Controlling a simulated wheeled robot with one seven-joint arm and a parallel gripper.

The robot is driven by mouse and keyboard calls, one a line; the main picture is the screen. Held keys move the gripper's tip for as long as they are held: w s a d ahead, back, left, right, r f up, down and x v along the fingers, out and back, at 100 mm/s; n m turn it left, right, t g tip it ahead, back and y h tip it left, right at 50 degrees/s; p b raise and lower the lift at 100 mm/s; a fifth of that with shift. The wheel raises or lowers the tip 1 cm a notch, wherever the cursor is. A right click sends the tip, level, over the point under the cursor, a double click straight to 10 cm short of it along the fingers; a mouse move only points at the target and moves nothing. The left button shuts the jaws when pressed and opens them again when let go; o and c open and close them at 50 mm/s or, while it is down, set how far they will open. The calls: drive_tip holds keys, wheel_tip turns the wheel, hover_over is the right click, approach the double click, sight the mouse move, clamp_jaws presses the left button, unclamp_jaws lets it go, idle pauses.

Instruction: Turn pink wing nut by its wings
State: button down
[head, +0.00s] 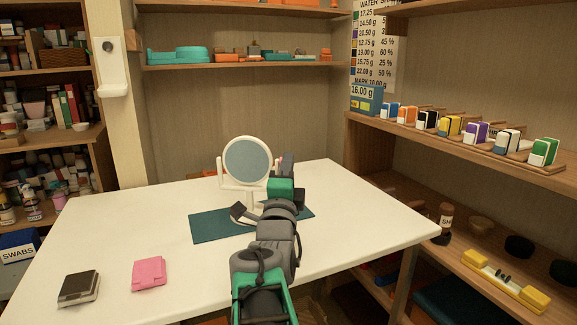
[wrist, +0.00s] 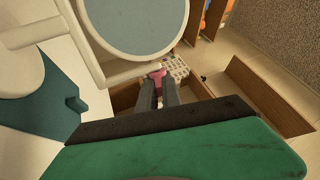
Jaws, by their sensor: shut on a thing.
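The pink wing nut (wrist: 157,73) shows small between my fingertips in the wrist view, at the lower right of the round mirror's rim. My gripper (wrist: 159,80) is shut on it, with one grey finger on each side; the fingers hide part of its wings. The round mirror (head: 248,162) has a white frame and stands upright in a white yoke on the table; it also fills the top of the wrist view (wrist: 142,22). In the head view my gripper (head: 287,165) is at the mirror's right side, and my arm hides most of the nut.
A teal mat (head: 205,229) lies under the mirror stand on the white table (head: 130,215). A pink pad (head: 149,273) and a dark-topped block (head: 79,288) lie at the front left. Shelves with coloured blocks (head: 450,126) stand on the right. The table's left part is mostly clear.

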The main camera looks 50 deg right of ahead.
drive_tip(key=c, duration=1.5)
unclamp_jaws()
drive_tip(key=shift+w+f, duration=0.1)
